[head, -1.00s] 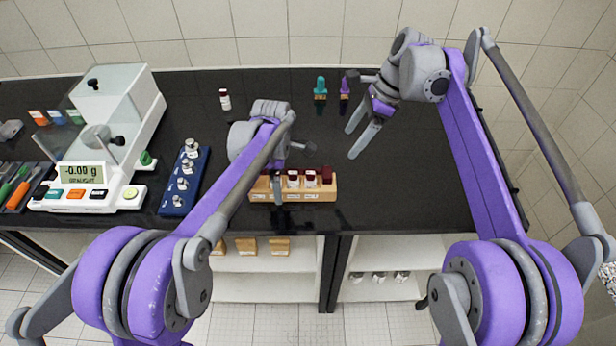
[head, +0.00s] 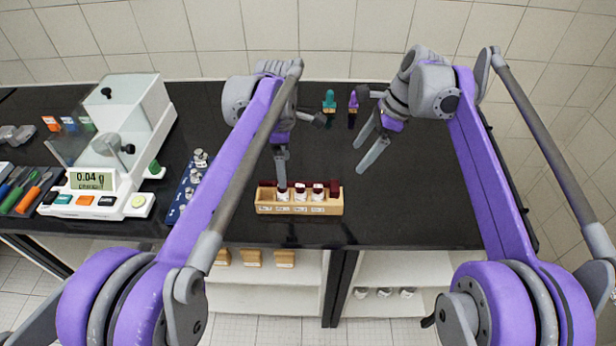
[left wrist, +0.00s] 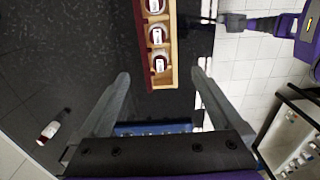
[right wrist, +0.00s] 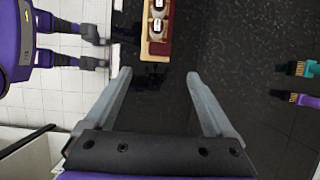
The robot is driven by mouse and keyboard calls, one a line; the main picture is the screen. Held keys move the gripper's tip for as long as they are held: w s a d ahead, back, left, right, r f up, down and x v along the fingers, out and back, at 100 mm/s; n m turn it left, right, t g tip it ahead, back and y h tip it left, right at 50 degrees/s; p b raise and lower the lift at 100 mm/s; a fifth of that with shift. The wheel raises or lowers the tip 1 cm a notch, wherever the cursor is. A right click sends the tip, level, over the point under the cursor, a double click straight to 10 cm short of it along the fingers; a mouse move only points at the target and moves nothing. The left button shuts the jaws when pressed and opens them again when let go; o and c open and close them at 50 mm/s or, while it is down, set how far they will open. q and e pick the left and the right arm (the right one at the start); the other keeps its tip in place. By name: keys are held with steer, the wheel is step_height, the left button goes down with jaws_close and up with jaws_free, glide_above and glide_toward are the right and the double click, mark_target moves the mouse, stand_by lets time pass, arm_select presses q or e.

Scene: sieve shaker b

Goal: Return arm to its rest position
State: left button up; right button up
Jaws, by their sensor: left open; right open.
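My left gripper (head: 281,166) is open and empty in the head view, seen nearly edge-on just behind the wooden rack. In the left wrist view its two fingers (left wrist: 160,73) stand wide apart with nothing between their tips. My right gripper (head: 361,158) is open and empty over the right part of the counter. The right wrist view shows its fingers (right wrist: 158,73) apart too. The wooden rack (head: 300,209) holds several dark-red-capped vials. The rack also shows in the left wrist view (left wrist: 166,77) and the right wrist view (right wrist: 155,50).
A balance (head: 110,190) reading 0.04 g stands on the left. A blue weight holder (head: 174,212) is partly behind my left arm. A single vial (left wrist: 48,132) is near the counter edge. The right counter is clear.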

arm_select(q)
steer(key=s+a+f+m+t, duration=0.1)
steer(key=s+a+f+m, duration=0.2)
steer(key=s+m, duration=0.3)
steer(key=s+a+f+m+t, duration=0.2)
steer(key=s+f+m, duration=0.3)
steer(key=s, duration=0.6)
steer(key=s+a+f+m+t, duration=0.2)
steer(key=s+a+f+m, duration=0.1)
steer(key=s+m, duration=0.4)
steer(key=s+f, duration=0.1)
steer(key=s, duration=0.1)
steer(key=shift+s+a+f, duration=0.15)
steer(key=shift+s+a, duration=0.15)
steer(key=shift+s, duration=0.05)
arm_select(e)
steer(key=s+d+f+n+t+h, duration=0.1)
steer(key=s+d+f+n+t, duration=0.1)
steer(key=s+f+n, duration=0.3)
steer(key=s+d+f+n+t+h, duration=0.1)
steer(key=s+f+n, duration=0.4)
steer(key=s, duration=0.8)
steer(key=s+d+f+n+t+h, duration=0.2)
steer(key=s+d+f+n, duration=0.3)
steer(key=s, duration=0.5)
steer(key=f+n, duration=0.1)
steer(key=n, duration=0.1)
steer(key=shift+d+n+t, duration=0.3)
steer(key=shift+s+f, duration=0.1)
